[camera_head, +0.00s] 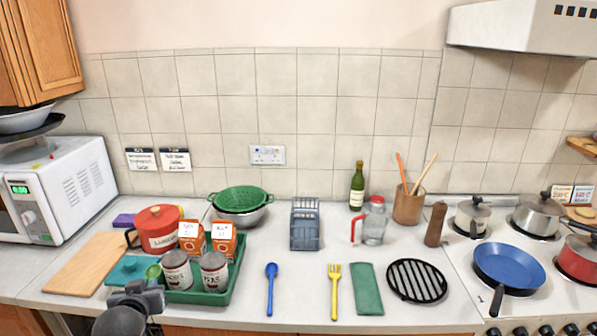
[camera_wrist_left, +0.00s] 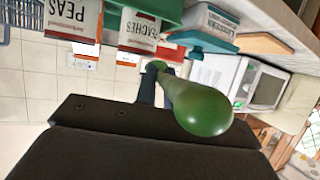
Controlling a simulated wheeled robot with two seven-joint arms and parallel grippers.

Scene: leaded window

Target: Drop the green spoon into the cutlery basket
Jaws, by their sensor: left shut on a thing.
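The green spoon (camera_head: 153,272) is held upright in my left gripper (camera_head: 143,288), at the front left of the counter beside the cans. In the left wrist view the spoon (camera_wrist_left: 203,108) points its rounded bowl toward the camera, and the fingers (camera_wrist_left: 163,88) are closed around it. The cutlery basket (camera_head: 305,226), grey-blue with slotted walls, stands upright at the middle of the counter, well to the right of the gripper. A blue piece of what looks like the basket (camera_wrist_left: 24,14) shows at the top left of the wrist view. My right gripper is not in view.
A green tray (camera_head: 238,268) holding cans and orange cartons lies between gripper and basket. A blue spoon (camera_head: 270,288) and yellow fork (camera_head: 334,290) lie in front of the basket. A colander (camera_head: 240,198) is left of it, a glass jug (camera_head: 374,222) right. A cutting board (camera_head: 85,264) lies left.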

